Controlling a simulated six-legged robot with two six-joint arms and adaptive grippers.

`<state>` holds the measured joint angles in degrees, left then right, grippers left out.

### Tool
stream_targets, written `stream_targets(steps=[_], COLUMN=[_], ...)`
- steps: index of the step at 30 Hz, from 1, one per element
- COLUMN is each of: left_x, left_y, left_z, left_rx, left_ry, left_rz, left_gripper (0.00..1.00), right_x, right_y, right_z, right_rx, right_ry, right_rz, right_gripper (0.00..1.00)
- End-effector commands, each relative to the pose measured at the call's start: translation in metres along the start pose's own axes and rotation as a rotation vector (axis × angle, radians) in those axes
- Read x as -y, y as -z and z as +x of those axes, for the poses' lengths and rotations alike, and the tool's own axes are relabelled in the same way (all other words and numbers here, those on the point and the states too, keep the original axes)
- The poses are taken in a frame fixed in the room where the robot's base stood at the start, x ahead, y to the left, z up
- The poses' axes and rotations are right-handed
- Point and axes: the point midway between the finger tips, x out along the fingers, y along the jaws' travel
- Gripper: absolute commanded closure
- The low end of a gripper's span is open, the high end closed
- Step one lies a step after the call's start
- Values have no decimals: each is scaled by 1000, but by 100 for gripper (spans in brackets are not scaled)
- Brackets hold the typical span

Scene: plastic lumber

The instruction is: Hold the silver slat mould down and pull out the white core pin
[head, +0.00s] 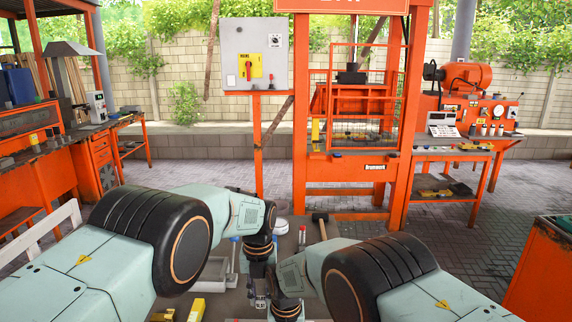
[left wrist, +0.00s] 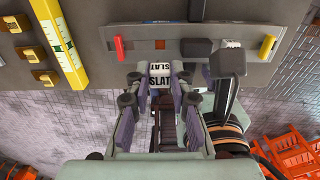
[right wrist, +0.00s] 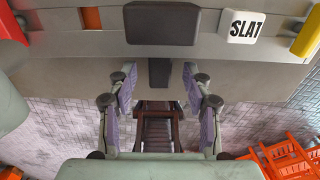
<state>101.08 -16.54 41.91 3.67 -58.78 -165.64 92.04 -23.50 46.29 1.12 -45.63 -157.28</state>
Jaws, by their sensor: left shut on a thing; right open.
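My left gripper (left wrist: 158,90) is closed on a pale piece marked SLAT (left wrist: 160,76) at the edge of the grey worktop. I cannot tell whether this is the silver slat mould. In the head view the left gripper (head: 259,272) points down beside my right gripper (head: 286,305). The right gripper (right wrist: 160,95) is open, with a small dark block (right wrist: 159,72) beyond its fingertips and nothing visibly held.
A yellow bar (left wrist: 62,45) and several small brass-coloured blocks lie at the left of the worktop. A red piece (left wrist: 120,48) and a yellow piece (left wrist: 267,46) lie on either side of the labels. A hammer (head: 320,226) lies beyond my arms. An orange press (head: 350,150) stands behind.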

Motion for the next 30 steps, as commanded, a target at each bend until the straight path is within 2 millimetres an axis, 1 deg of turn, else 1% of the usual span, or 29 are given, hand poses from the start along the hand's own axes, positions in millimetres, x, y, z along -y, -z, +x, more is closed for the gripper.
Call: stream_targets(steps=[1,3,21,24,30], left_x=[0,0,0,0,0], left_y=[0,0,0,0,0], left_z=[-8,-13,-52,-55,-53], left_rx=[1,1,1,1,0], left_ry=[0,0,0,0,0], left_rz=[0,0,0,0,0], left_gripper=[100,100,100,100,100], right_x=[0,0,0,0,0], right_y=[0,-1,-1,-1,-1], right_z=[-8,-13,-54,-57,-56], right_rx=[1,1,0,0,0], right_ry=[0,0,-1,-1,-1], right_rz=[0,0,0,0,0], right_gripper=[50,50,50,50,50])
